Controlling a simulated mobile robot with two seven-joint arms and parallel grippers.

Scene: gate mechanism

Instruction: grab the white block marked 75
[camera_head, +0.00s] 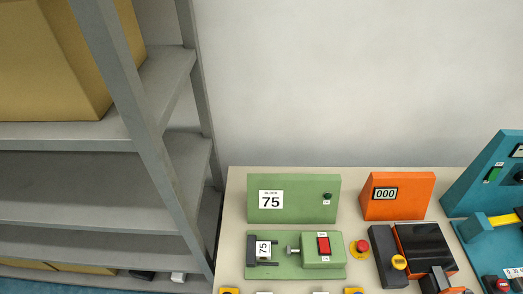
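A small white block (263,248) marked 75, its number turned sideways, sits in a dark holder (251,252) at the left end of a green fixture base (297,270). A metal plunger (292,249) points toward it from a green housing with a red switch (323,245), and a gap lies between plunger and block. Behind stands a green panel (310,205) with a white label (271,200) also reading 75 and a dark green button or lamp (327,196). Neither of my grippers is in view.
The pale table (233,215) stands against a wall, with a grey shelf rack (150,90) to its left. Right of the fixture are a red button (360,248), an orange display reading 000 (409,195), a black-and-orange device (425,243) and a teal machine (490,185).

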